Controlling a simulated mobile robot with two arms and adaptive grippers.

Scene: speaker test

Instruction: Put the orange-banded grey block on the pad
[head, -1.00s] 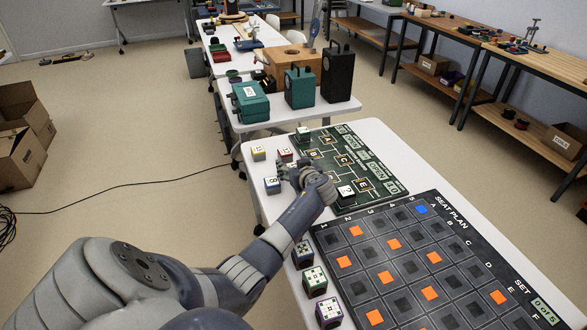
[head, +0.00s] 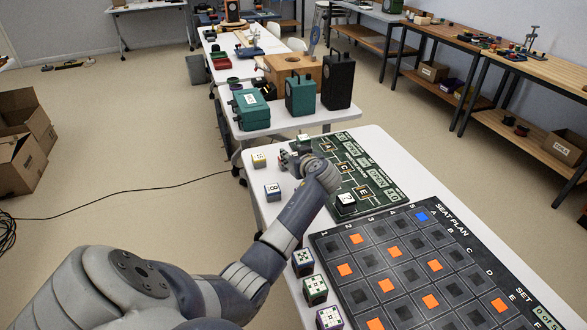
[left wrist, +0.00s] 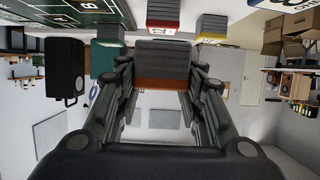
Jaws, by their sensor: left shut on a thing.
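The orange-banded grey block (left wrist: 162,62) is between the fingers of my left gripper (left wrist: 162,80) in the left wrist view, with its orange band towards the palm. In the head view my left gripper (head: 289,160) is over the left edge of the green board (head: 378,186), and the fingers hide the block. The board carries lettered square outlines such as A, C and E. I cannot tell which spot is the pad. My right gripper is not in view.
A yellow-edged block (head: 259,160) and a blue-edged block (head: 272,192) stand left of the board. A dark block (head: 346,204) stands on the board's near part. The seat plan board (head: 420,262) fills the table's near side, with several blocks along its left edge.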

